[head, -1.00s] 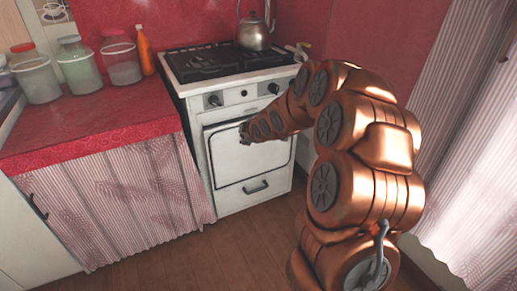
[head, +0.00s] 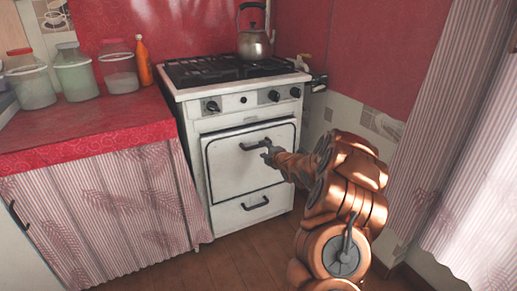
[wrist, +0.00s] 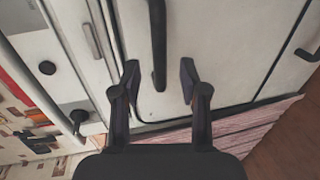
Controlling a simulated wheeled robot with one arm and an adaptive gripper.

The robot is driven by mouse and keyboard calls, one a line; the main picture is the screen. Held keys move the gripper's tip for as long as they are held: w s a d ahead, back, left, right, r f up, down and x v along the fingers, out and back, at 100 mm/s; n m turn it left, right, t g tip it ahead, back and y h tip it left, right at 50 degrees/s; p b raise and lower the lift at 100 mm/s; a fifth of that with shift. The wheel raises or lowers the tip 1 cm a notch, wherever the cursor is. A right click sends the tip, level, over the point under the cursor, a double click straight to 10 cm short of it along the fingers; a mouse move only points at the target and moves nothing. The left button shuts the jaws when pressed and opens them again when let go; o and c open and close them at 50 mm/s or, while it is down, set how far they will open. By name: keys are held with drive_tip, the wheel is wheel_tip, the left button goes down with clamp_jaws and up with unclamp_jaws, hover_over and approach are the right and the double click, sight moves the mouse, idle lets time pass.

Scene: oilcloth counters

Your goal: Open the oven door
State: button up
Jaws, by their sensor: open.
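The white oven door (head: 235,170) is on the front of the stove and looks shut. Its dark bar handle (head: 253,146) is near the top of the door. My gripper (head: 268,156) is at the right part of the handle in the head view. In the wrist view, my gripper (wrist: 159,76) is open, with one finger on each side of the end of the handle (wrist: 157,35). The handle lies between the fingers, with a gap on both sides. I cannot tell from this view how deep it sits between them.
A drawer with a dark handle (head: 255,203) is below the door. Knobs (head: 274,96) line the panel above, and a kettle (head: 253,40) stands on the hob. A red counter (head: 95,125) with a striped curtain adjoins at left. Brown floor (head: 220,262) is clear in front.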

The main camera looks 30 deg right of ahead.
sight(260, 146)
drive_tip(key=shift+b+x, duration=0.3)
drive_tip(key=shift+x, duration=2.5)
clamp_jaws()
